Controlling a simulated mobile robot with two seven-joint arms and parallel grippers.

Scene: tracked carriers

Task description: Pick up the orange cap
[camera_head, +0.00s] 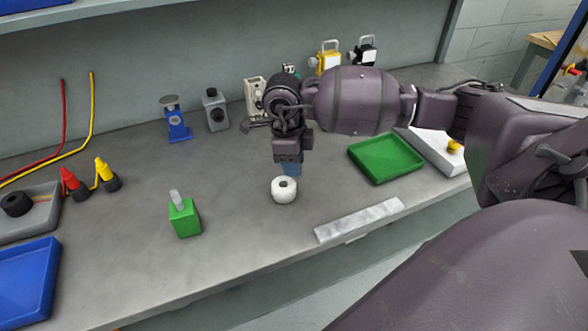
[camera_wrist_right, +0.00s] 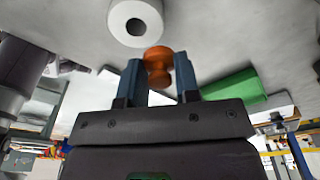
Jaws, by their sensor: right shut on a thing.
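The orange cap (camera_wrist_right: 158,65) shows in the right wrist view as a rounded, waisted piece between the two blue-grey fingers. My right gripper (camera_wrist_right: 158,82) is shut on it. In the head view my right gripper (camera_head: 291,168) points down over the bench, just behind a white round thing with a dark centre (camera_head: 284,192). The cap is hidden there by the gripper and the white thing. The white thing also shows in the right wrist view (camera_wrist_right: 118,24), just beyond the cap. I cannot tell how high the cap is above the bench. My left gripper is not in view.
A green tray (camera_head: 386,158) and a white tray (camera_head: 438,150) lie right of the gripper, a pale bar (camera_head: 358,220) in front. A green block (camera_head: 184,218) stands left. A blue tray (camera_head: 28,285) is at far left. Bench between green block and white thing is clear.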

